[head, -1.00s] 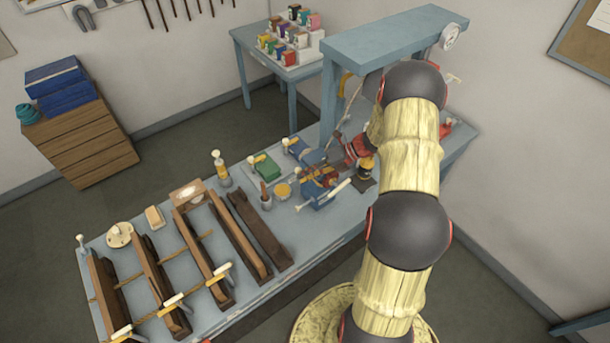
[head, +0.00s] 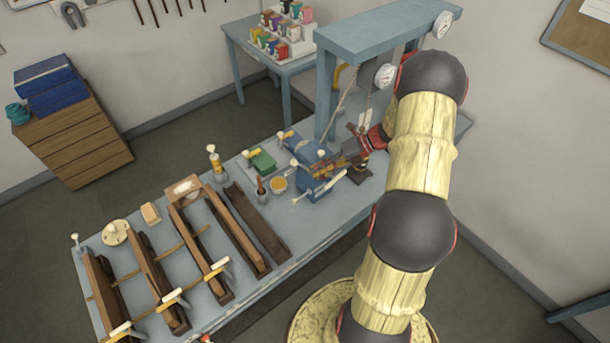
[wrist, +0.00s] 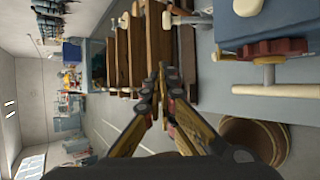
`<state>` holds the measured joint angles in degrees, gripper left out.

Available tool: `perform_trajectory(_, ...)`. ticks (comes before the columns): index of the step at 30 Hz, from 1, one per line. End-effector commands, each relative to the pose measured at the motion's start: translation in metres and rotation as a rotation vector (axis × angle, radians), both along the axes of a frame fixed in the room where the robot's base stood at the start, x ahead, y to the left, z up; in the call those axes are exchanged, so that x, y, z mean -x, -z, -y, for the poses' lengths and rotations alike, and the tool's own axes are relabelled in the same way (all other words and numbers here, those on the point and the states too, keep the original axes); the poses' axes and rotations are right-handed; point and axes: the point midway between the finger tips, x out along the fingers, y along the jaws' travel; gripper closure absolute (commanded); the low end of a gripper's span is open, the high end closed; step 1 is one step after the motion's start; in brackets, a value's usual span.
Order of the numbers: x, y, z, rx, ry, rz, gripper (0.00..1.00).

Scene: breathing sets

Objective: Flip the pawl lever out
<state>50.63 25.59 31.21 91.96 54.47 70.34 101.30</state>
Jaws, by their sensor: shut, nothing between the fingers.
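A blue clamp-like fixture (head: 322,185) stands on the bench with a long cream handle on its near side. In the wrist view the blue block (wrist: 262,22) is at upper right, with a dark red stepped part (wrist: 265,50) below it and a cream bar (wrist: 275,89) on a grey stem. I cannot tell for sure which part is the pawl lever. My gripper (head: 345,164) is just right of the fixture, low over the bench. In the wrist view its fingertips (wrist: 161,80) are together and empty, left of the stepped part. Contact with the fixture is unclear.
A blue overhead frame (head: 390,30) with cords and round dials rises behind my gripper. Wooden frames (head: 205,240) fill the bench's left part. A green box (head: 262,160), a glue pot (head: 279,186) and small tools stand close left of the fixture.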

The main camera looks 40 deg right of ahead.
Motion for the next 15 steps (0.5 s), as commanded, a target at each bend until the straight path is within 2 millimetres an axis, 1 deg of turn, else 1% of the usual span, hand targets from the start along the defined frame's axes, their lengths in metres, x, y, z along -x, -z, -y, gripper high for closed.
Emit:
perform_trajectory(1, 0.004, -0.004, 0.007, 0.002, 0.000, 0.002, 1.00)
perform_trajectory(6, 0.012, -0.016, 0.021, 0.000, -0.001, 0.001, 1.00)
perform_trajectory(15, 0.014, -0.020, 0.025, 0.000, -0.001, 0.000, 1.00)
